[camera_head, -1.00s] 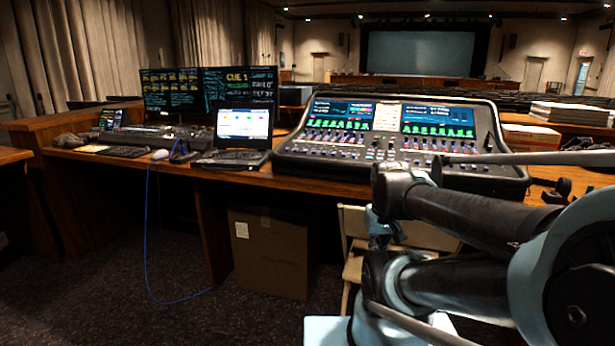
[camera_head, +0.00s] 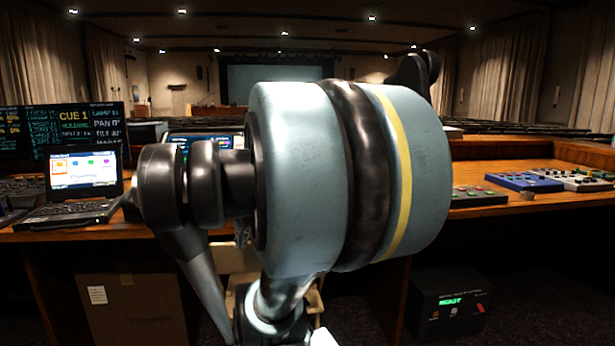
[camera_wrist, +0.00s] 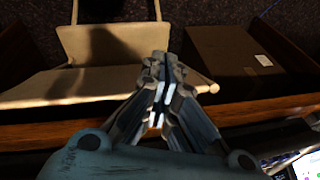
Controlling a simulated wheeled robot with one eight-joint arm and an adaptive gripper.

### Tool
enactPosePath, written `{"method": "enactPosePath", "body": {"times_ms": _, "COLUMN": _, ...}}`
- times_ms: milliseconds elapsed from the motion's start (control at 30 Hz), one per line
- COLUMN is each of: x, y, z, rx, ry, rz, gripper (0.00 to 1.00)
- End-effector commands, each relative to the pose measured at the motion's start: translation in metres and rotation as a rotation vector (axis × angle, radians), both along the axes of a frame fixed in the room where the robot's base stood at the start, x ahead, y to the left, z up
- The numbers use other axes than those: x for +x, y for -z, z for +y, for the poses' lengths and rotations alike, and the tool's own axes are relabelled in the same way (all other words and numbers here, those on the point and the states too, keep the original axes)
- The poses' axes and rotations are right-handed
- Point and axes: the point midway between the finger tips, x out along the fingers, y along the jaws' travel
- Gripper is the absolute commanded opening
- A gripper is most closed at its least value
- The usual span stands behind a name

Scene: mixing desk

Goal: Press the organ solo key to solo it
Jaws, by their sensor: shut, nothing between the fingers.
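The organ solo key cannot be made out in either view. The mixing console (camera_head: 207,138) is mostly hidden behind my arm in the head view; only part of its screen area shows. My gripper (camera_wrist: 158,95) shows in the wrist view, its fingers together with nothing between them. It is seen against the desk's edge, with the chair and floor beyond. My gripper cannot be made out in the head view, where my arm fills the middle.
A laptop (camera_head: 82,172) and lit monitors (camera_head: 75,128) stand at left on the wooden desk (camera_head: 535,207). Small control boxes (camera_head: 528,181) lie at right. Below are a black box reading READY (camera_head: 447,302), a cardboard box (camera_wrist: 235,62) and a pale chair (camera_wrist: 105,60).

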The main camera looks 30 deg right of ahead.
Motion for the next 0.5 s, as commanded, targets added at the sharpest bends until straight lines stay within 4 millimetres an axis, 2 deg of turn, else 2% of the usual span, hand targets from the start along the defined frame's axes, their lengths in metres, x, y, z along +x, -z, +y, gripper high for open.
{"method": "enactPosePath", "body": {"times_ms": 33, "x": 0.014, "y": -0.011, "z": -0.006, "rx": 0.024, "ry": 0.056, "rz": -0.012, "gripper": 0.00}}
{"method": "enactPosePath", "body": {"times_ms": 267, "x": 0.074, "y": -0.053, "z": -0.032, "rx": 0.149, "ry": 0.317, "rz": -0.068, "gripper": 0.00}}
{"method": "enactPosePath", "body": {"times_ms": 500, "x": 0.136, "y": -0.093, "z": -0.073, "rx": 0.287, "ry": 0.586, "rz": -0.128, "gripper": 0.00}}
